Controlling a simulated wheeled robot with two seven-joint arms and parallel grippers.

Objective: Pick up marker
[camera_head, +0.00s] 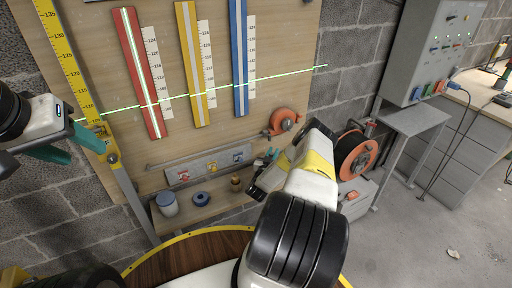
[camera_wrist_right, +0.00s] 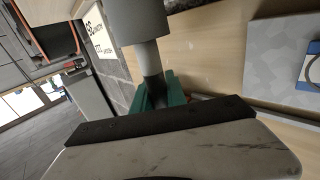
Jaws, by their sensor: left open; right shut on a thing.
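The marker (camera_wrist_right: 139,22) shows in the right wrist view as a thick grey cylinder with a narrower dark part. My right gripper (camera_wrist_right: 160,92) is shut on that dark part with its teal fingers. In the head view my right gripper (camera_head: 268,158) is near the right end of the shelf, partly behind my own wrist, and the marker cannot be made out there. My left gripper (camera_head: 72,143) is open and empty at the far left, close to the yellow upright rule (camera_head: 72,75).
Red, yellow and blue strips hang above, crossed by a green line. An orange reel (camera_head: 356,155) stands at right.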

